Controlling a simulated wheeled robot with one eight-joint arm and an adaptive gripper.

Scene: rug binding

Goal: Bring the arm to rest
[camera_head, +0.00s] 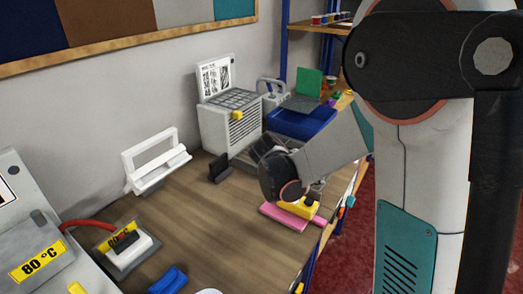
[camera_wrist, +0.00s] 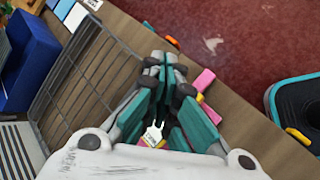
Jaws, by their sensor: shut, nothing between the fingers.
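My gripper (camera_wrist: 166,62) is shut and empty; its teal fingers come together in the wrist view. In the head view my gripper (camera_head: 316,186) is over the right part of the wooden bench (camera_head: 203,232), near its front edge. A pink object (camera_head: 283,218) with a yellow piece (camera_head: 298,208) lies on the bench under or just beside it. The pink object (camera_wrist: 205,78) also shows beside the fingers in the wrist view, partly hidden by them. I cannot tell how much height lies between them.
A wire rack (camera_wrist: 92,82) lies close beside the fingers, with a blue bin (camera_head: 300,123) beyond. A grey vented machine (camera_head: 228,127) and a white frame stand (camera_head: 157,163) are along the wall. The 80 °C unit (camera_head: 38,262) is front left. The middle bench is largely clear.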

